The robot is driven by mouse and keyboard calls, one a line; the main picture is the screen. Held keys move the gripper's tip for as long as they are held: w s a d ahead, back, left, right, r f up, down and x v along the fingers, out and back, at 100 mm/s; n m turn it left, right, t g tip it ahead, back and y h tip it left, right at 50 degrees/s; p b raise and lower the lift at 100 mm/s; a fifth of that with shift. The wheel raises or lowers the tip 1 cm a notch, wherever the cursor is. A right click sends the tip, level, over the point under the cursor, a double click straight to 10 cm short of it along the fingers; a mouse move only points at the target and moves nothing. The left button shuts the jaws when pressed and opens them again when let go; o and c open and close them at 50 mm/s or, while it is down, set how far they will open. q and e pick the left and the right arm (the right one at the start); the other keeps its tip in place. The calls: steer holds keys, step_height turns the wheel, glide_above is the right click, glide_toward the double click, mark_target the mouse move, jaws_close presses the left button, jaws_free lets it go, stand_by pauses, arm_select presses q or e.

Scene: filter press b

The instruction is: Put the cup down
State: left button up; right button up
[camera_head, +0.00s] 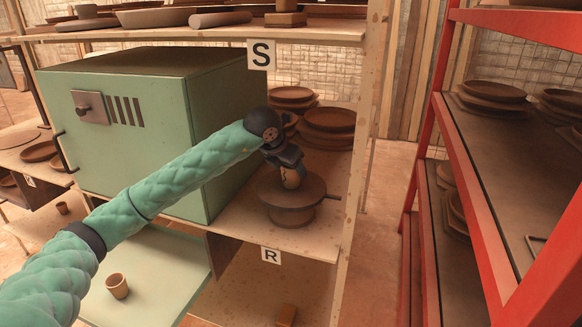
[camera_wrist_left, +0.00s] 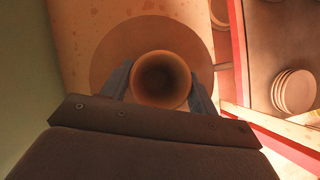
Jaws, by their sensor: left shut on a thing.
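My left gripper (camera_head: 290,168) reaches in from the left and is shut on a small tan cup (camera_head: 291,179). In the left wrist view the cup (camera_wrist_left: 160,80) sits upright between the two fingers (camera_wrist_left: 160,95), its open mouth facing the camera. The cup is over a round brown lidded pot or stand (camera_head: 291,205) on the wooden shelf, right of the green kiln-like box. I cannot tell whether the cup's base touches the round top (camera_wrist_left: 110,55). My right gripper is not in view.
The green box (camera_head: 130,120) stands close on the left of my forearm. Stacked brown plates (camera_head: 328,122) stand behind the pot. A shelf with dishes (camera_head: 190,18) is above. Another cup (camera_head: 117,286) stands on a pale green surface below. A red rack (camera_head: 470,150) stands at right.

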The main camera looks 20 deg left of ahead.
arm_select(q)
steer(key=o, duration=1)
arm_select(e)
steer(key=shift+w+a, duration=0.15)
arm_select(q)
steer(key=shift+r, duration=0.15)
steer(key=shift+s+a+r, duration=0.1)
steer(key=shift+s+r, duration=0.1)
steer(key=shift+r, duration=0.05)
steer(key=b+v, duration=0.2)
steer(key=v, duration=0.9)
steer(key=shift+r, duration=0.15)
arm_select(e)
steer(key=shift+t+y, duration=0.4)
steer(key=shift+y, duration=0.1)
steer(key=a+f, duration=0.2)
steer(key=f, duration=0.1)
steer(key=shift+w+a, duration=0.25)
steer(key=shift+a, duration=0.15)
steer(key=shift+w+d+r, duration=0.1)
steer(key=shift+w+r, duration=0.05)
